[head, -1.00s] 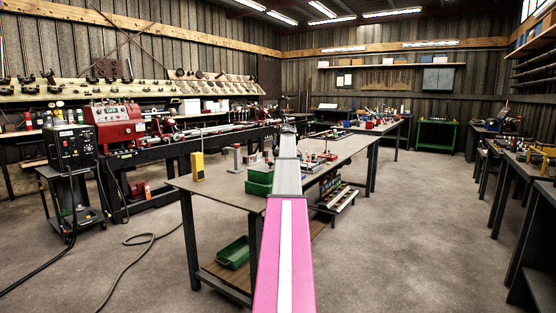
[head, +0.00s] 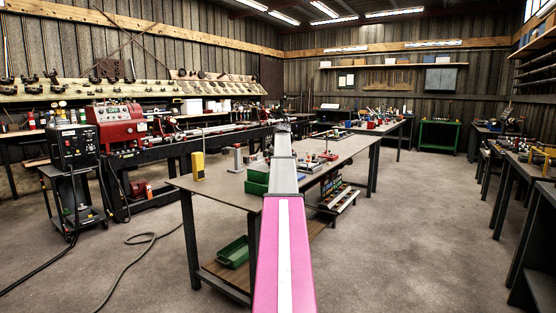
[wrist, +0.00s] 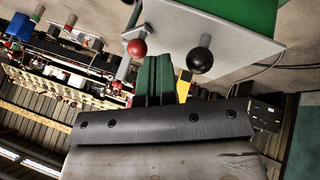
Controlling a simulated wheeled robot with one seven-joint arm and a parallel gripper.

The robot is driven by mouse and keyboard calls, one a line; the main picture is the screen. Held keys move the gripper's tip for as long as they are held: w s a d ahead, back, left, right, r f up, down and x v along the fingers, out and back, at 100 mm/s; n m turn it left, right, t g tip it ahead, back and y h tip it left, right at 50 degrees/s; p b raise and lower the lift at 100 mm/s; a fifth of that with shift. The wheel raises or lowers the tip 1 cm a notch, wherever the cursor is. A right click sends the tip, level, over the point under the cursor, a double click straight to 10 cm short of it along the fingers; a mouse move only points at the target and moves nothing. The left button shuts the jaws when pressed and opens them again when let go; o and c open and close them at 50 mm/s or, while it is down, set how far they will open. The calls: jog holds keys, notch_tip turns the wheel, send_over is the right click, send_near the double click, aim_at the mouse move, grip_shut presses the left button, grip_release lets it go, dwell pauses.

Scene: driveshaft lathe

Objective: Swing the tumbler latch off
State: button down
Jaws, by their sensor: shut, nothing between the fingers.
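My gripper (wrist: 158,80) shows in the wrist view as two dark green fingers side by side, shut with nothing between them. A red ball knob (wrist: 137,48) on a grey lever is just beyond and to the left of the fingertips. The fingers look close to the knobs, but contact cannot be told. Which part is the tumbler latch is not clear. In the head view my arm hides the gripper and the knobs.
A grey workbench (head: 215,180) stands ahead, with green bins (head: 257,182) and a yellow block (head: 198,166). A red and black lathe (head: 118,125) and a black cabinet on a cart (head: 75,145) stand left.

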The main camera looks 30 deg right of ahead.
jog(key=s+a+f+v, duration=0.1)
jog(key=v, duration=1)
jog(key=shift+s+a, duration=0.2)
jog(key=shift+a, duration=0.15)
